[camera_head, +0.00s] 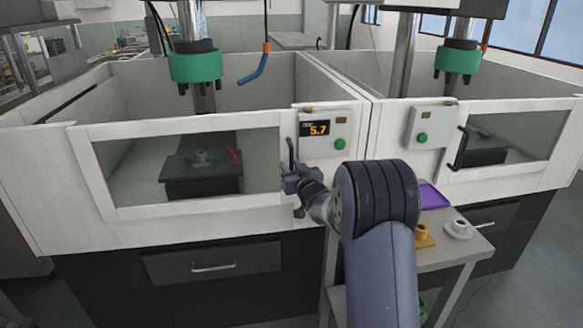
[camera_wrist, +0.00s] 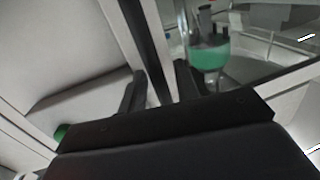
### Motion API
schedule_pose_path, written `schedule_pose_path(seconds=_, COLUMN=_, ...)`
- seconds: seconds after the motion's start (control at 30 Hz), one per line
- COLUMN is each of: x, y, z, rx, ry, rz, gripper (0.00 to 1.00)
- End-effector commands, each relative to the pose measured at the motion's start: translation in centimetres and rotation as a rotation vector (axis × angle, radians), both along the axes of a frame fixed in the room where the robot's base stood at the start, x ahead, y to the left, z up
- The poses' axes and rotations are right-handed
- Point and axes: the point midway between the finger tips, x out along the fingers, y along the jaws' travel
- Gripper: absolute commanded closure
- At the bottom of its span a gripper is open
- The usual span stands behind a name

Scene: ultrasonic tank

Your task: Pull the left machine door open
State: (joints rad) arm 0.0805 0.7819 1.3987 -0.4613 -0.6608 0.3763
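The left machine door (camera_head: 100,185) is a white frame around a wide window, and it looks closed. Its black upright handle (camera_head: 291,150) is at the door's right edge, beside the control panel. My gripper (camera_head: 293,180) is at the lower part of this handle, which it partly hides. In the wrist view my gripper (camera_wrist: 160,88) has its two dark fingers apart. A dark bar (camera_wrist: 150,45), seemingly the handle, runs between them with gaps showing. I cannot tell whether a finger touches it.
A control panel (camera_head: 325,132) reading 5.7 with a green button is just right of the handle. The right machine door (camera_head: 545,170) also looks closed.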

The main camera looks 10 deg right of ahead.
Motion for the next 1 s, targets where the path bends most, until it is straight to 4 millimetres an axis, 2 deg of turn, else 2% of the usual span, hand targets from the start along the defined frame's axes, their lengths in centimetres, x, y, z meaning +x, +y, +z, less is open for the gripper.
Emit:
schedule_pose_path(seconds=0.13, x=-0.01, y=0.0, z=0.01, rx=0.0, ry=0.0, rz=0.0, gripper=0.7)
schedule_pose_path(seconds=0.5, x=-0.03, y=-0.01, z=0.02, rx=0.0, ry=0.0, rz=0.0, gripper=1.0)
schedule_pose_path(seconds=1.0, x=-0.26, y=0.03, z=-0.01, rx=-0.001, ry=-0.001, rz=-0.003, gripper=1.0)
